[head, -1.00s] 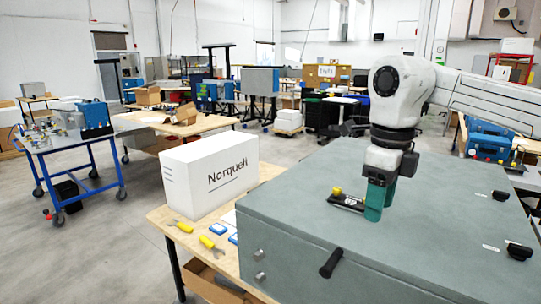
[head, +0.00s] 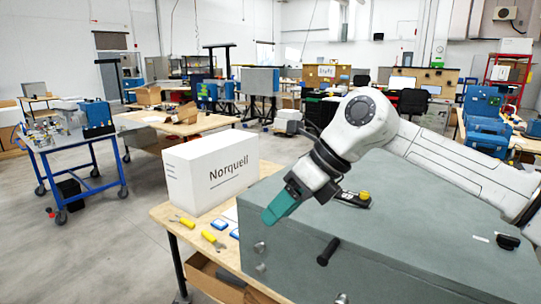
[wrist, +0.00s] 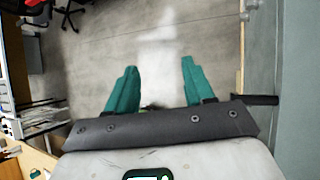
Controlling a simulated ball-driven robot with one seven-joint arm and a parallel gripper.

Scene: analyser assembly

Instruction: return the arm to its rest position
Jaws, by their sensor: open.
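My gripper (head: 281,206) is open, with teal fingers tilted down and to the left. In the head view it appears over the left front edge of the grey analyser cabinet (head: 400,262). The wrist view shows both fingers (wrist: 158,84) spread apart with nothing between them and the concrete floor beyond. My white arm comes in from the right, low across the cabinet top and hiding part of it. A small black device with a yellow knob (head: 364,196) lies on the cabinet top behind my wrist, partly hidden.
A white box marked Norquell (head: 212,186) stands on the wooden bench (head: 176,214) left of the cabinet. Yellow-handled tools (head: 212,240) lie in front of it. A black handle (head: 328,252) sticks out from the cabinet's front. A blue-framed cart (head: 75,165) stands farther left, with open floor between.

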